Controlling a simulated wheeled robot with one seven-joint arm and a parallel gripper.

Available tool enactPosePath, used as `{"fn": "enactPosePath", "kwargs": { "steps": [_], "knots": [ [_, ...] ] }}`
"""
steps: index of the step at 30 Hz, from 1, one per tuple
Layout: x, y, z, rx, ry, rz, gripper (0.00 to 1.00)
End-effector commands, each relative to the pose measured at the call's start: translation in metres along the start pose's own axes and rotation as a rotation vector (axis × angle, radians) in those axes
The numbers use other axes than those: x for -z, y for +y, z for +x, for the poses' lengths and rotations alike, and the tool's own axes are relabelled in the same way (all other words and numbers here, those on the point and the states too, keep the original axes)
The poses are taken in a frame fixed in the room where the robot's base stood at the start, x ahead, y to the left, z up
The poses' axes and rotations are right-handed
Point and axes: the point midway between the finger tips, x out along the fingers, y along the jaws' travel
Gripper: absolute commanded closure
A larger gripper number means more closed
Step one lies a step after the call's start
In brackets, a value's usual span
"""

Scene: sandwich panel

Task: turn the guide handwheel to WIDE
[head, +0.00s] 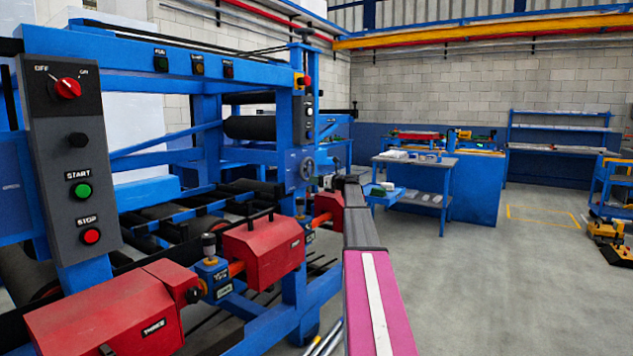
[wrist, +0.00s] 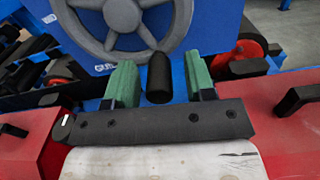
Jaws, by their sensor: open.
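The guide handwheel (head: 307,168) is a grey spoked wheel on the blue machine frame. In the wrist view the wheel (wrist: 124,22) fills the top, cut off by the picture edge. Its black crank knob (wrist: 158,78) points toward the camera, below the rim. My gripper (wrist: 160,82) is open, with one green finger pad on each side of the knob. There is a gap on both sides, wider on the right. A partly hidden label starting "GU" (wrist: 103,68) is below the wheel. A small label (wrist: 54,17) at upper left is too small to read surely.
Red housings with black handles stand close below the wheel, on the left (wrist: 30,135) and right (wrist: 285,110). A control panel (head: 70,150) with START and STOP buttons is at the left.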

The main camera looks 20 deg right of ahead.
Motion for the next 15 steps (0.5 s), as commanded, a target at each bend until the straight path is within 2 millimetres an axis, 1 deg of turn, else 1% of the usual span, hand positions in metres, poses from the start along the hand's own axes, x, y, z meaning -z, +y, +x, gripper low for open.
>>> {"fn": "enactPosePath", "kwargs": {
  "steps": [1, 3, 9, 10, 11, 12, 14, 15],
  "knots": [
    [0.0000, -0.0005, 0.0040, 0.000, 0.000, 0.000, 0.50],
    [0.0001, -0.0002, 0.0060, 0.001, 0.000, 0.000, 0.50],
    [0.0001, 0.0001, 0.0059, 0.001, 0.000, 0.000, 0.50],
    [0.0001, 0.0001, 0.0059, 0.001, 0.000, 0.000, 0.54],
    [0.0001, 0.0001, 0.0059, 0.001, 0.000, 0.000, 0.63],
    [0.0001, 0.0001, 0.0058, 0.001, 0.000, 0.000, 0.76],
    [0.0001, 0.0001, 0.0057, 0.001, 0.000, -0.001, 0.96],
    [0.0001, 0.0002, 0.0057, 0.001, 0.000, -0.001, 1.00]
  ]
}}
